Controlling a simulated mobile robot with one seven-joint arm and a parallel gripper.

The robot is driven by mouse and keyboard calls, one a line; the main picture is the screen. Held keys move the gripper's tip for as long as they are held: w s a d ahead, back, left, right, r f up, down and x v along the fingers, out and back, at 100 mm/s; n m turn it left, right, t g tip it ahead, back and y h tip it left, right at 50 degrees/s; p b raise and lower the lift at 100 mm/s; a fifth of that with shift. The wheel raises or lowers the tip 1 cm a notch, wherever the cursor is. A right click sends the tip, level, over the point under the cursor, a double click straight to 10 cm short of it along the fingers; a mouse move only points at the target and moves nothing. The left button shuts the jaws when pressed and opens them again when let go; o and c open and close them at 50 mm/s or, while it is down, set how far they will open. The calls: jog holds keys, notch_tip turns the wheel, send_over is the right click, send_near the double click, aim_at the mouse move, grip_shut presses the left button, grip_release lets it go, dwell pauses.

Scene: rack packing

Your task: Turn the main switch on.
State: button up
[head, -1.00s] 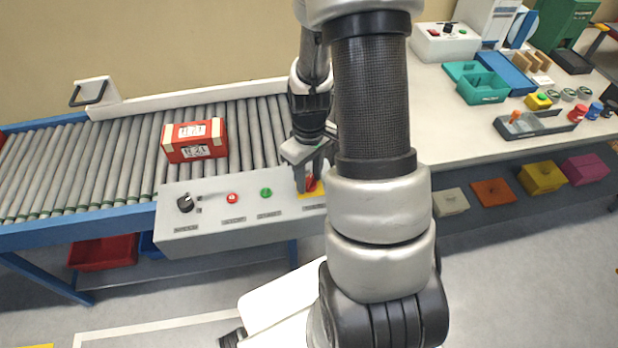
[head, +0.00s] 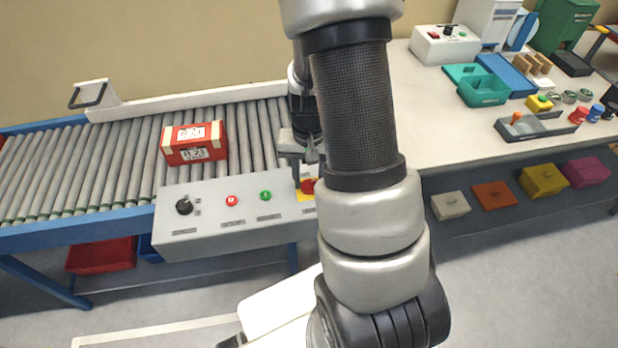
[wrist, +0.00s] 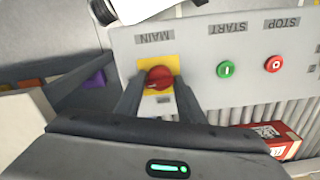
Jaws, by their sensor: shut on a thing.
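The main switch is a red rotary knob (wrist: 159,78) on a yellow plate, under the MAIN label of the grey control panel (wrist: 200,60). In the head view the knob (head: 308,186) shows at the panel's right end, partly hidden by my arm. My gripper (wrist: 158,84) has one finger on each side of the knob in the wrist view and is shut on it. In the head view my gripper (head: 309,160) is at the knob, with its far side hidden by the arm.
The panel also carries a green START button (wrist: 226,69), a red STOP button (wrist: 273,64) and a black selector knob (head: 184,206). A red box (head: 194,143) lies on the roller conveyor (head: 120,160) behind. A white workbench (head: 450,120) stands to the right.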

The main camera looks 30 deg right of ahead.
aim_at(309, 182)
jog(key=shift+m, duration=0.6)
jog(key=o, duration=1)
jog(key=shift+c, duration=0.2)
jog(key=shift+r, duration=0.1)
notch_tip(309, 182, up, 17)
jog(key=p, duration=0.2)
jog(key=shift+r, duration=0.15)
